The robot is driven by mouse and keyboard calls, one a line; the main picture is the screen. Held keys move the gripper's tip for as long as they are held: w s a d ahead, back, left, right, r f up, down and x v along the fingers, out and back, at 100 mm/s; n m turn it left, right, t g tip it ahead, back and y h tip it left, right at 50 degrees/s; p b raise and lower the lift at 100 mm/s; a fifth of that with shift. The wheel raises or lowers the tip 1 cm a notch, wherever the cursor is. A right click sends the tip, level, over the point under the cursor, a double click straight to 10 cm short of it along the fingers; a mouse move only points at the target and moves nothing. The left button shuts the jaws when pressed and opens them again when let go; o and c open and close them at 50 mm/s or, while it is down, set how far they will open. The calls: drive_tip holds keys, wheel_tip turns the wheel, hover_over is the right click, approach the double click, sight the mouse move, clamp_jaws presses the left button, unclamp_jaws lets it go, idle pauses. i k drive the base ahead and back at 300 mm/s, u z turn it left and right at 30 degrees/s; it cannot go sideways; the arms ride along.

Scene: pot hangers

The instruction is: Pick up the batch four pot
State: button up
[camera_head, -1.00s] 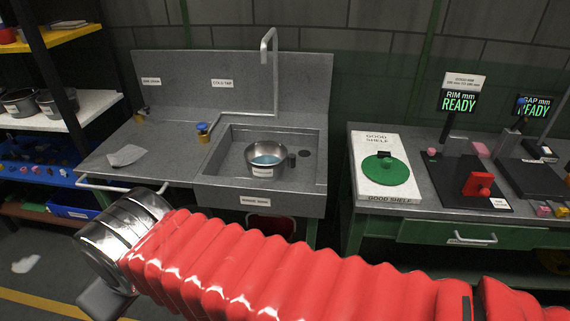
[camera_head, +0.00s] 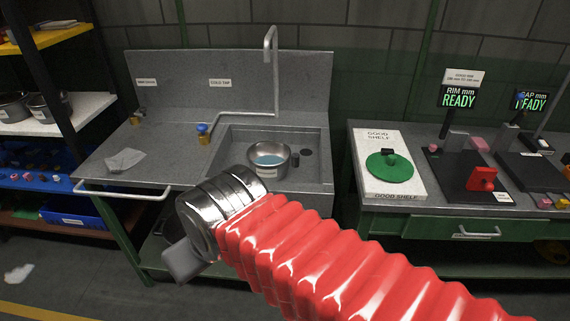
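A steel pot (camera_head: 272,172) with bluish liquid and a pale label sits in the sink basin; the label is too small to read. Two more steel pots, a nearer one (camera_head: 50,107) and a partly cut-off one (camera_head: 12,107), stand on the white shelf at the left. I cannot tell which one is batch four. My gripper (camera_head: 183,263) is at the end of my red-sleeved arm, in front of the sink counter and apart from every pot. Only a grey part of it shows below the metal wrist, so its opening is hidden.
The grey sink (camera_head: 312,188) has a tall tap (camera_head: 271,75) and a blue-topped fitting (camera_head: 203,133). A grey cloth (camera_head: 125,159) lies on the left counter. The right bench holds a green lid (camera_head: 388,168) on the good shelf board (camera_head: 407,188) and gauges with READY screens.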

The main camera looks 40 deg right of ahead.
sight(271, 159)
drive_tip(key=i, duration=1)
drive_tip(key=z, duration=0.05)
